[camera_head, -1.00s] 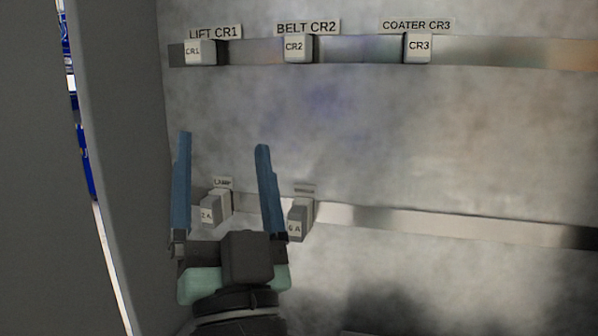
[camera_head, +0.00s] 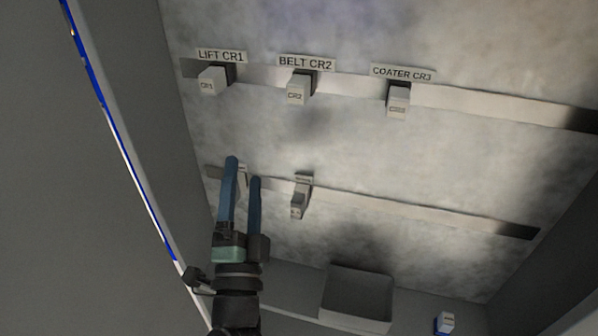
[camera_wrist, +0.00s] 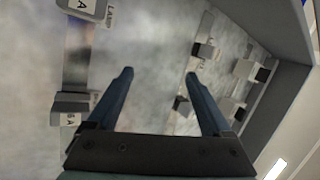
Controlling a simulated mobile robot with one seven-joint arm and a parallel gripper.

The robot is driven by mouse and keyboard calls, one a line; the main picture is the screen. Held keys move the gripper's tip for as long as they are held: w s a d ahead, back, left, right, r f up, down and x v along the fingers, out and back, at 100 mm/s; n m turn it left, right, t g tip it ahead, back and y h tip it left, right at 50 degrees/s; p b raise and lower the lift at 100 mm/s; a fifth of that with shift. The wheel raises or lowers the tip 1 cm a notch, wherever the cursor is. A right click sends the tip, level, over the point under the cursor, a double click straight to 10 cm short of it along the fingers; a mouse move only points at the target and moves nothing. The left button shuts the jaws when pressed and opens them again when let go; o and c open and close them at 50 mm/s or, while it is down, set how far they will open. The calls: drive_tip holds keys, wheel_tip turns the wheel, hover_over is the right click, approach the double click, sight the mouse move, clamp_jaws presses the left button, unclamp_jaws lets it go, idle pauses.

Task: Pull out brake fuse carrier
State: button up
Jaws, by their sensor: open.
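Two fuse carriers sit on the lower rail. The right one (camera_head: 300,197), a grey block with a small label above it, reads "6 A" in the wrist view (camera_wrist: 70,108); the word on its label is not legible, so I cannot confirm it is the brake one. The left carrier, by a LAMP label, is mostly hidden behind my fingers in the head view and shows at the top left of the wrist view (camera_wrist: 85,8). My gripper (camera_head: 243,170) is open, with nothing between its blue fingers (camera_wrist: 158,75). In the head view it is left of the 6 A carrier.
The upper rail (camera_head: 460,100) carries relays CR1 (camera_head: 211,82), CR2 (camera_head: 297,90) and CR3 (camera_head: 398,101). A grey box (camera_head: 357,297) is at the cabinet bottom, a blue and white item (camera_head: 445,322) to its right. The cabinet's left wall (camera_head: 160,130) is close to my arm.

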wheel_tip(320, 180, down, 3)
drive_tip(key=s+d+m+g+h+p, duration=0.2)
drive_tip(key=m+g+p, duration=0.15)
drive_tip(key=p, duration=0.45)
drive_tip(key=m+g+h+p, duration=0.2)
drive_tip(key=m+h+p, duration=0.15)
drive_tip(key=p, duration=0.35)
approach(296, 212)
drive_tip(key=shift+w+d+r+y, duration=0.1)
drive_tip(key=shift+w+d+y, duration=0.05)
drive_tip(key=shift+y, duration=0.2)
drive_tip(key=shift+w, duration=0.15)
drive_tip(key=shift+b+x, duration=1.5)
drive_tip(key=shift+x, duration=2.9)
clamp_jaws()
